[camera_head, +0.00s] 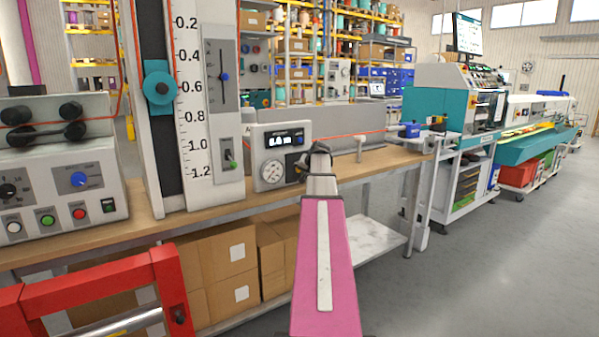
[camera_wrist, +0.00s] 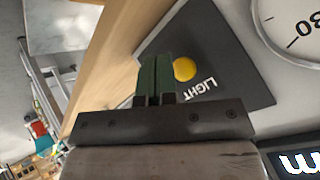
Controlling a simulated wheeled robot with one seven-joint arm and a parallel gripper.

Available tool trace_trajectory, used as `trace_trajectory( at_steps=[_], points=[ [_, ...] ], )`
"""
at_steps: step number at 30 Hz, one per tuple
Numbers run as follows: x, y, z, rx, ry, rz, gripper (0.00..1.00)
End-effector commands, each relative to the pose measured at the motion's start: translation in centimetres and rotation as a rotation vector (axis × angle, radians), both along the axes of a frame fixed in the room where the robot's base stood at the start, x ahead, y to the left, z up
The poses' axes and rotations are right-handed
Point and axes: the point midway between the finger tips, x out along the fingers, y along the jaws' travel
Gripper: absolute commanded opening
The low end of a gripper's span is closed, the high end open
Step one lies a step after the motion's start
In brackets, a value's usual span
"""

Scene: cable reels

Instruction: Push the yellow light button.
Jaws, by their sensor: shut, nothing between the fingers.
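The yellow light button (camera_wrist: 184,69) is a small round knob on a dark grey plate (camera_wrist: 225,62) marked LIGHT. My gripper (camera_wrist: 155,64) has its two dark green fingers together with nothing between them. In the wrist view the fingertips lie just left of the button and overlap the plate. I cannot tell whether they touch it. In the head view my gripper (camera_head: 319,150) is at the end of my pink arm, in front of the bench's gauge box. The button is not visible there.
The gauge box (camera_head: 268,147) with a dial and display stands on the wooden bench (camera_head: 362,162). A scaled tower (camera_head: 215,185) and a control box (camera_head: 60,160) stand to its left. Cardboard boxes (camera_head: 225,262) sit below. A red frame (camera_head: 88,290) is at the lower left.

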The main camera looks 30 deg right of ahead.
Motion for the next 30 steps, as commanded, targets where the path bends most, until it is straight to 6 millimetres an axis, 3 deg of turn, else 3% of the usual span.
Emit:
trace_trajectory(
  at_steps=[15, 30],
  points=[
    [-4.4, -0.2, 0.0, 0.001, 0.0, 0.001, 0.0],
    [-4.4, -0.3, 0.0, 0.0, 0.0, 0.002, 0.0]
  ],
)
